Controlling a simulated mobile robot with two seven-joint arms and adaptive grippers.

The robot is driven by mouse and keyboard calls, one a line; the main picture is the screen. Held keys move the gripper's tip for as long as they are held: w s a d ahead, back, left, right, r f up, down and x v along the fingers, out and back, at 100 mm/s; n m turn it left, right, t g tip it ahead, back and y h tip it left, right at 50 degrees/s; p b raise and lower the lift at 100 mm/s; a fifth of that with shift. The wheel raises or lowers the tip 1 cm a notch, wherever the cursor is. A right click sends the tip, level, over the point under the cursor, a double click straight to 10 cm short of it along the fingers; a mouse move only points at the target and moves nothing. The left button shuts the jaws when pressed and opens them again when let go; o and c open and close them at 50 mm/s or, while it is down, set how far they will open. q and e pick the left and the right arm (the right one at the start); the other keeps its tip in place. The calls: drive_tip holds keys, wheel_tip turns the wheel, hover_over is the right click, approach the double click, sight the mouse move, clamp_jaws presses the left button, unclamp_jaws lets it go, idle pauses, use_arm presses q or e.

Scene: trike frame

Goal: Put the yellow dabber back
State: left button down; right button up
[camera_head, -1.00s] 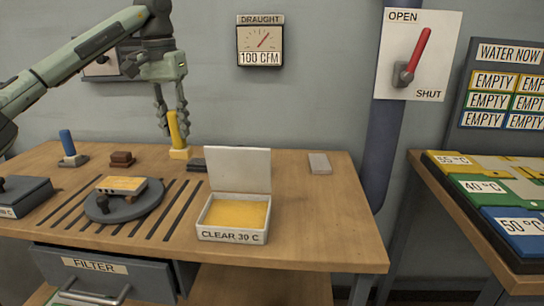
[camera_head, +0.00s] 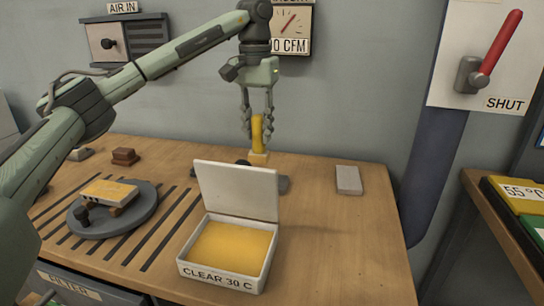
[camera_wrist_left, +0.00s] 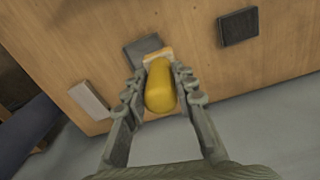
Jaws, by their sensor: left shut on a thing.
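The yellow dabber (camera_head: 257,132) has a yellow handle and a pale base. It stands upright at the back of the workbench, behind the open box lid. My left gripper (camera_head: 257,122) points down and is shut on its handle. In the left wrist view the dabber (camera_wrist_left: 160,88) sits between the two fingers (camera_wrist_left: 160,95). I cannot tell whether its base touches the bench top or hangs just above it. A dark grey pad (camera_wrist_left: 143,50) lies beside the base; in the head view the lid partly hides it. My right gripper is not in view.
An open white box (camera_head: 222,279) labelled CLEAR 30 C, with yellow content, stands in front. A round grey plate (camera_head: 146,209) with a yellow-topped block is at left. A brown block (camera_head: 125,156) and a light grey block (camera_head: 348,180) lie on the workbench (camera_head: 345,250). The right front is clear.

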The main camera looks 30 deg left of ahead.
use_arm(q)
drive_tip(key=d+f, duration=0.1)
drive_tip(key=f, duration=0.1)
drive_tip(key=d+f, duration=0.1)
drive_tip(key=f, duration=0.1)
drive_tip(key=d+f, duration=0.1)
drive_tip(key=f, duration=0.1)
drive_tip(key=shift+w+p, duration=0.3)
drive_tip(key=shift+w, duration=0.05)
drive_tip(key=shift+r, duration=0.1)
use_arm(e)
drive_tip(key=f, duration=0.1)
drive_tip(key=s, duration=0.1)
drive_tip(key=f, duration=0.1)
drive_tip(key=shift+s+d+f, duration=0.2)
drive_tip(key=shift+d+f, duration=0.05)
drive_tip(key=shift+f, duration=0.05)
use_arm(q)
drive_tip(key=c, duration=1.2)
unclamp_jaws()
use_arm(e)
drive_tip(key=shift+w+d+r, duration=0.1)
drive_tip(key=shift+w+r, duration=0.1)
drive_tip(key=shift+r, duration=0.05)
